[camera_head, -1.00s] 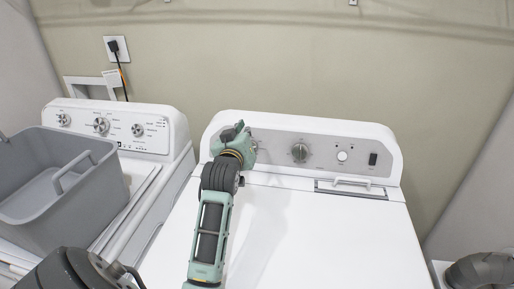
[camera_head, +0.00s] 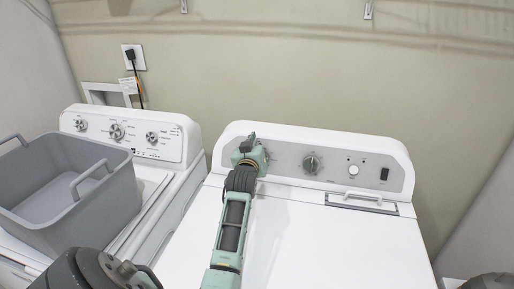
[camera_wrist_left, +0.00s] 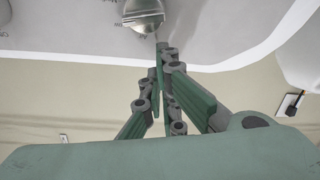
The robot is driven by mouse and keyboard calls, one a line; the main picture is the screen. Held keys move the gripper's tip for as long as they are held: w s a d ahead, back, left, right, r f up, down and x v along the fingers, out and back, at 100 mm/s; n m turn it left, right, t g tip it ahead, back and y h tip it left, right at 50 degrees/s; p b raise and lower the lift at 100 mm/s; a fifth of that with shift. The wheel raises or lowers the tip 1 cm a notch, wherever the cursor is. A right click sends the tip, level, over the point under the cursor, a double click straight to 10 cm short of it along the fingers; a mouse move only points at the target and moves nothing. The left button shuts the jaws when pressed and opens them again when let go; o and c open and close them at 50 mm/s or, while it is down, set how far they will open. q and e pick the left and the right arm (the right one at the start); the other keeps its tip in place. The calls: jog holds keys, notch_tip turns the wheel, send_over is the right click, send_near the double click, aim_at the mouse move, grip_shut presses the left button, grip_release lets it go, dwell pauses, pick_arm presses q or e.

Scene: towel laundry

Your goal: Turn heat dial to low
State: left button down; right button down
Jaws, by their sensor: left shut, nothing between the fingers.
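The dryer's control panel (camera_head: 335,170) carries a large silver dial (camera_head: 311,163) at its middle and a small round white knob (camera_head: 353,170) to the right. Their labels are too small to read. My left gripper (camera_head: 258,154) is at the left part of the panel, hiding what is directly behind it. In the left wrist view a metallic dial (camera_wrist_left: 143,14) shows at the top edge, partly cut off. The shut, empty fingertips (camera_wrist_left: 162,46) are right beside its rim; I cannot tell whether they touch it. My right gripper is not in view.
A washer with several dials (camera_head: 117,131) stands to the left, with a grey basket (camera_head: 75,185) on it. The dryer has a black switch (camera_head: 384,174) and a lint-door handle (camera_head: 360,196). The dryer top (camera_head: 340,245) is clear right of my arm.

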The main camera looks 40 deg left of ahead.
pick_arm(q)
jog(key=shift+s+d+f, duration=0.35)
jog(key=shift+d+f, duration=0.15)
jog(key=shift+f, duration=0.25)
jog(key=n, duration=0.1)
jog(key=s+f+n+g+p, duration=0.1)
jog(key=n, duration=0.1)
jog(key=shift+a+f+y, duration=0.2)
jog(key=shift+f+y, duration=0.1)
jog(key=shift+y, duration=0.1)
jog(key=shift+r, duration=0.15)
